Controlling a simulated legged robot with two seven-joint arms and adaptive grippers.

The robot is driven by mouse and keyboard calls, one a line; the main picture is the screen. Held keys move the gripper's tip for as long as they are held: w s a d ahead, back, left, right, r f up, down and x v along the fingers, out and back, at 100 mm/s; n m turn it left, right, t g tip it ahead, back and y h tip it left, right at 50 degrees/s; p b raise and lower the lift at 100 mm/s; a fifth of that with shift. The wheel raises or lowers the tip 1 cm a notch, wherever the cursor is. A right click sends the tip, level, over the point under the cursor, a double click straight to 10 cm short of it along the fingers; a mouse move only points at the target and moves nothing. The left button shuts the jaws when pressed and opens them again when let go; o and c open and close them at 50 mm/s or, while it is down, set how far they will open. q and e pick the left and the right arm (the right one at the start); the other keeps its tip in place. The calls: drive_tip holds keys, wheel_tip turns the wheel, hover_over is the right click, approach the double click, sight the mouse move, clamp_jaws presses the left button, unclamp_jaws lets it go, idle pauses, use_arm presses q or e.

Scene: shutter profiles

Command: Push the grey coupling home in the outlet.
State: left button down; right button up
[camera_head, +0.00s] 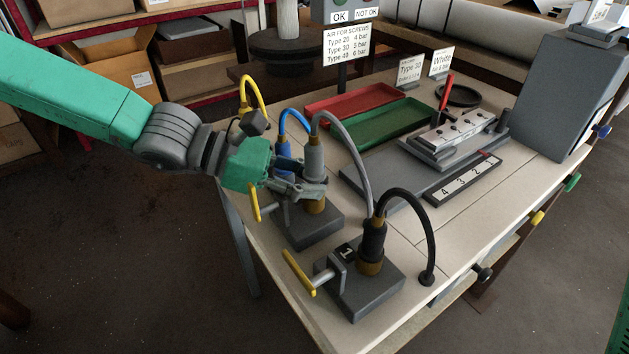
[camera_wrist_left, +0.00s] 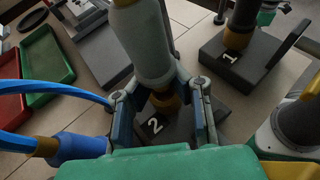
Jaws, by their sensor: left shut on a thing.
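The grey coupling (camera_head: 314,158) stands upright on the brass outlet (camera_head: 316,205) of the dark block marked 2 (camera_head: 312,233), with a grey hose arching from its top. In the left wrist view the coupling (camera_wrist_left: 142,42) sits over the brass outlet (camera_wrist_left: 166,102); I cannot tell whether it is fully seated. My left gripper (camera_head: 312,190) is shut on the coupling, its fingers on either side of the lower part. The fingers also show in the left wrist view (camera_wrist_left: 160,88). My right gripper is not in view.
A black coupling (camera_head: 373,240) stands on block 1 (camera_head: 365,288), nearer the front. A blue coupling (camera_head: 283,155) is close behind my gripper. Yellow handles (camera_head: 298,272) stick out left. Red (camera_head: 350,104) and green (camera_head: 385,124) trays and a grey fixture (camera_head: 455,140) lie behind.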

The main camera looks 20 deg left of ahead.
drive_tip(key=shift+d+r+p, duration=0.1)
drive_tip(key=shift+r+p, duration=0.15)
drive_tip(key=shift+p, duration=0.15)
idle(1.6)
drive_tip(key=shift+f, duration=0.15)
idle(1.1)
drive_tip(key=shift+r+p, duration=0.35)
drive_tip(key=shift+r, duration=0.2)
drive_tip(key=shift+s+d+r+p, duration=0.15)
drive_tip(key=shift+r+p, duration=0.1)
drive_tip(key=shift+p, duration=0.05)
idle(1.8)
